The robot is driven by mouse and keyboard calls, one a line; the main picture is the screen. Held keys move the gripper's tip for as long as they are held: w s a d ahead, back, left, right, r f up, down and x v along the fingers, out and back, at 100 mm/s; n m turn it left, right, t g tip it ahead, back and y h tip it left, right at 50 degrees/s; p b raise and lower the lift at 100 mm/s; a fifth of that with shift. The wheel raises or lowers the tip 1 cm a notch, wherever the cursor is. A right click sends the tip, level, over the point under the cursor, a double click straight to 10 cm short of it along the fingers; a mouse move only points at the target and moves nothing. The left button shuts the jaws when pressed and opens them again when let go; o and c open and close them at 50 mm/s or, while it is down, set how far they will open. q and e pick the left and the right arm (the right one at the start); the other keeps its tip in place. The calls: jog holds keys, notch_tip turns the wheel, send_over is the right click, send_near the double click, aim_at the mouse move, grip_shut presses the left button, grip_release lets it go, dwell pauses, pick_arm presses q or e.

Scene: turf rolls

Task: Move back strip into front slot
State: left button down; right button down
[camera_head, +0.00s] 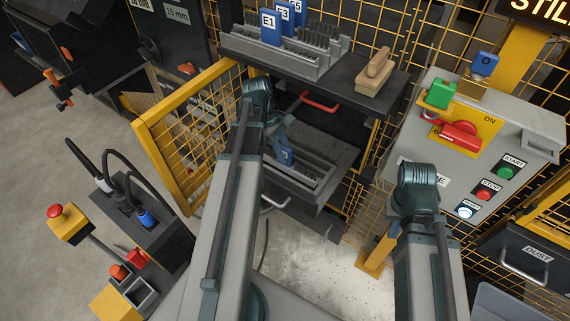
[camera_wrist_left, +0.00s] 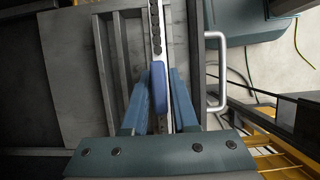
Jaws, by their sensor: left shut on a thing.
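My left gripper (camera_wrist_left: 158,92) is shut on the blue grip of a strip (camera_wrist_left: 158,76), with one finger on each side. The strip runs lengthwise and shows a row of dark marks or holes. In the head view the blue-handled strip (camera_head: 285,157) is in the pulled-out lower tray (camera_head: 328,186), which has several long slots. My left arm hides part of the tray and most of the gripper. I cannot tell whether the strip is seated or just above a slot. My right arm shows at the right, but its gripper is not visible.
An upper rack (camera_head: 335,70) holds several blue-labelled strips, with E1 and E3 readable. A wooden-handled block (camera_head: 375,75) lies on the shelf beside it. A yellow mesh door (camera_head: 185,135) stands open at left, and a control box (camera_head: 480,140) stands at right.

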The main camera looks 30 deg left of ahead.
pick_arm(q)
jog(key=shift+f+b, duration=2.4)
jog(key=shift+r, duration=0.15)
jog(key=c, duration=0.7)
grip_release()
jog(key=shift+a+r+p, duration=0.1)
jog(key=shift+r+p, duration=0.3)
jog(key=shift+p, duration=0.15)
jog(key=p+v, duration=0.6)
jog(key=shift+a+r, duration=0.15)
jog(key=shift+r, duration=0.25)
